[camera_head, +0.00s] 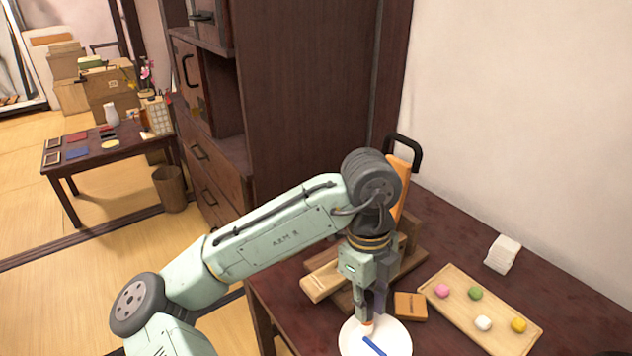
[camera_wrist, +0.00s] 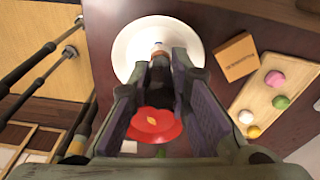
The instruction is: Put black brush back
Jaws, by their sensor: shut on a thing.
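My gripper (camera_head: 368,312) points down over a round white plate (camera_head: 398,338) on the dark table. In the wrist view its jaws are shut on a dark, slim thing, the black brush (camera_wrist: 160,76), whose pale and orange end reaches over the plate (camera_wrist: 128,48). In the head view the gripper hides most of the brush, and an orange tip shows at the plate. I cannot tell whether the tip touches it. A blue stick (camera_head: 374,346) lies on the plate by the tip.
A wooden tray (camera_head: 480,314) with several coloured sweets lies to the right, beside a small wooden box (camera_head: 410,306). A wooden stand (camera_head: 325,280) is behind the gripper. A white stack (camera_head: 502,254) stands near the wall. A red round thing (camera_wrist: 146,132) shows between the fingers.

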